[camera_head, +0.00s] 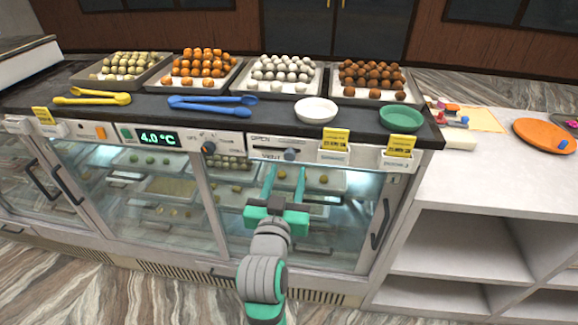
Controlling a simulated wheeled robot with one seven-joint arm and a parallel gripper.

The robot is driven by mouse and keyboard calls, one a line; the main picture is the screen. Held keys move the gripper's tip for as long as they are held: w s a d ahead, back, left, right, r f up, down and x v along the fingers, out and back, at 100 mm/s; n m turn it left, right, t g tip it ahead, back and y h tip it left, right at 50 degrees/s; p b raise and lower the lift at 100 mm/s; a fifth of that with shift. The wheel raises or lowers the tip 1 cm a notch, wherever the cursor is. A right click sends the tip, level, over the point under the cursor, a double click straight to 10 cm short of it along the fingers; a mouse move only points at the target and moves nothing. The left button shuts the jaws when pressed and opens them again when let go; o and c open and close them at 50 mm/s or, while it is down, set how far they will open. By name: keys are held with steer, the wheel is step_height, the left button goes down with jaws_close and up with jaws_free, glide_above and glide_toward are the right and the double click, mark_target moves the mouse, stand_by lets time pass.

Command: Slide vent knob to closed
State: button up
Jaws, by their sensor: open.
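The vent panel is a pale strip on the front of the counter, with a dark slot and lettering that seems to read OPEN at its upper left. The vent knob (290,155), a blue-grey block, sits at the right part of the slot. My gripper (286,172) is in front of the glass, just below the panel. Its two teal fingers point up toward the panel, spread apart and empty. The knob shows above and between the fingertips; I cannot tell whether they touch it or how deep the gap is.
A round dial (208,147) and a 4.0 °C display (158,138) are to the left. Yellow-tagged holders (335,152) are close on the right. Above are blue tongs (212,106), a white bowl (316,110), a green bowl (400,118) and trays of sweets. A door handle (381,222) stands right.

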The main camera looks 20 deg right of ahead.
steer(key=shift+v, duration=1.15)
steer(key=s+a+f+n+y, duration=0.3)
steer(key=s+a+f, duration=0.35)
steer(key=f, duration=0.45)
steer(key=s+a+f+n+y, duration=0.25)
steer(key=s+a+f, duration=0.35)
steer(key=f, duration=0.5)
steer(key=s+a+f+y, duration=0.1)
steer(key=s+a+f, duration=0.1)
steer(key=s, duration=0.9)
steer(key=s+a+f+y, duration=0.2)
steer(key=s, duration=1)
steer(key=shift+s+a+f, duration=0.2)
steer(key=shift+a+f, duration=0.05)
steer(key=shift+a, duration=0.15)
steer(key=shift+w+n+y, duration=0.1)
steer(key=shift+n+y, duration=0.15)
